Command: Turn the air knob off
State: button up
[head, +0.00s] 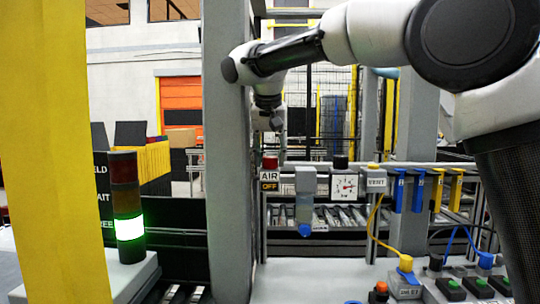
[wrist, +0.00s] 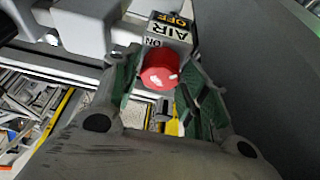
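The red air knob (head: 270,162) sits on top of a small valve box beside the grey post in the head view. The box's label (head: 269,180) reads AIR and OFF. In the wrist view the red knob (wrist: 160,70) lies between my fingers, and the label (wrist: 170,32) shows AIR, OFF and ON. I cannot see finger contact.
A thick grey post (head: 228,150) stands just left of the knob. A pressure gauge (head: 344,186) and a grey filter unit with a blue bottom (head: 305,200) are to its right. Blue and yellow hanging parts (head: 418,188) follow along the rail. A lit stack light (head: 128,215) stands at left.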

jog(key=shift+o, duration=0.5)
jog(key=v, duration=1.2)
jog(key=shift+w, duration=0.1)
jog(key=s+d+f, duration=0.3)
jog(key=d, duration=0.8)
jog(key=s+d+f, duration=0.3)
jog(key=d, duration=0.8)
jog(key=s+d+f, duration=0.7)
jog(key=s+f, duration=0.3)
jog(key=s+d+f, duration=0.8)
jog(key=s+f, duration=0.2)
jog(key=f, duration=0.1)
jog(key=shift+d+n, duration=0.25)
jog(key=shift+n, duration=0.05)
